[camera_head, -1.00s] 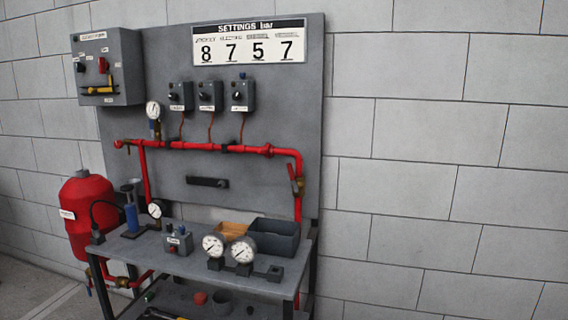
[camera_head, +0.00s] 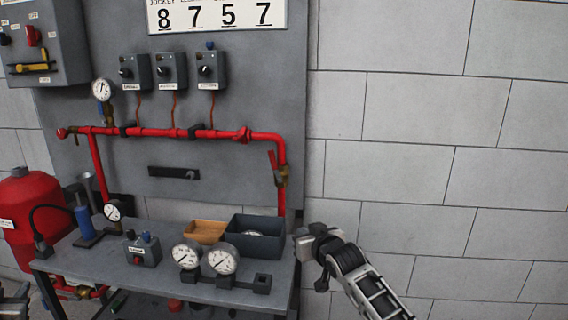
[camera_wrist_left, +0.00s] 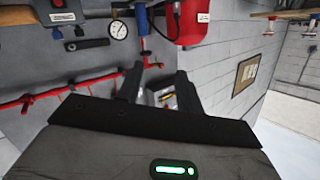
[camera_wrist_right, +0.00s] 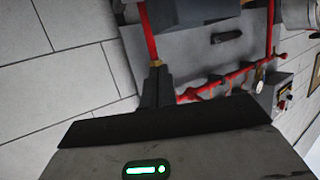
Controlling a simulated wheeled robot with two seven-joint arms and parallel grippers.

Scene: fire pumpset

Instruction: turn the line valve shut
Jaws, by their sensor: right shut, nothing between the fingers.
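The line valve (camera_head: 281,176) has a brass body on the right vertical drop of the red pipe. Its red lever (camera_head: 272,161) points up, roughly along the pipe and slightly tilted. My right gripper (camera_head: 302,240) is shut and empty, below and right of the valve, apart from it. In the right wrist view, brass on the red pipe (camera_wrist_right: 157,63) shows just beyond the shut fingertips (camera_wrist_right: 157,72); the lever is not clear there. My left gripper (camera_wrist_left: 158,80) is open and empty in its wrist view, facing the panel and red tank.
The bench (camera_head: 165,283) carries two gauges (camera_head: 205,259), a dark bin (camera_head: 253,240), a wooden tray (camera_head: 205,231) and a blue hand pump (camera_head: 83,218). The red tank (camera_head: 28,220) stands left. Bare wall (camera_head: 430,150) and free room lie right of the panel.

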